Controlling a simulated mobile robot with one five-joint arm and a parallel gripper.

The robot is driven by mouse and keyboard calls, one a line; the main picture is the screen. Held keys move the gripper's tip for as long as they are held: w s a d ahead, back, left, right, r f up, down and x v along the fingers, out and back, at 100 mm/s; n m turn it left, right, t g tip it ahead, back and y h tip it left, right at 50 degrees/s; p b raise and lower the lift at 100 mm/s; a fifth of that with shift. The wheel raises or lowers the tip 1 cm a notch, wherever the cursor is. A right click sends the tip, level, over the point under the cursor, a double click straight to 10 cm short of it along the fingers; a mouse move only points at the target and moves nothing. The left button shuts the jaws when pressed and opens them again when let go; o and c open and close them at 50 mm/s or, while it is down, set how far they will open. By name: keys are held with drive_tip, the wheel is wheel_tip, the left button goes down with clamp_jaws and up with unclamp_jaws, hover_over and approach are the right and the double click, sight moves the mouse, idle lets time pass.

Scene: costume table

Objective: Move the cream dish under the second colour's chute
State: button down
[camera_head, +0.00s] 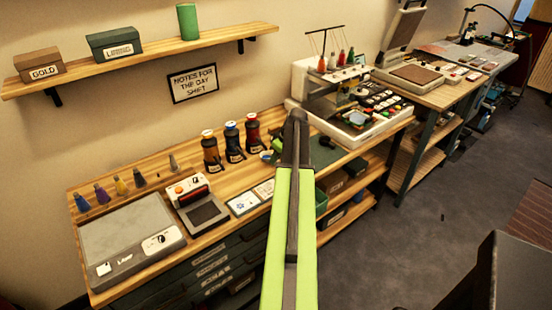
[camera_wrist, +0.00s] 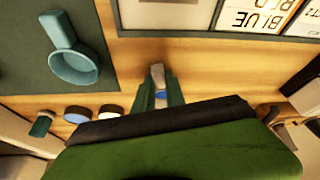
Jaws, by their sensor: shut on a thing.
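My gripper (camera_wrist: 160,92) is seen in the wrist view, with its narrow jaws close together. A small pale thing (camera_wrist: 157,71) shows at their tips, and a bit of blue shows between them. I cannot tell whether the pale thing is part of the cream dish; no whole cream dish can be made out. In the head view my arm hides the jaws. An amber bottle (camera_head: 210,150), a blue bottle (camera_head: 233,143) and a red bottle (camera_head: 253,133) stand in a row on the bench, left of my arm. Any chutes are too small to tell.
A teal ring-shaped thing with a stem (camera_wrist: 73,66) lies on a dark mat (camera_wrist: 25,75). Cards with lettering (camera_wrist: 262,18) lie nearby. In the head view, a white embroidery machine (camera_head: 310,84) stands to the right and a grey light pad (camera_head: 125,232) at left.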

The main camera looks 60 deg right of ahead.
drive_tip(key=shift+f, duration=0.3)
drive_tip(key=c, duration=1.3)
unclamp_jaws()
wheel_tip(320, 180, up, 5)
drive_tip(key=p, duration=0.4)
drive_tip(key=shift+f, duration=0.2)
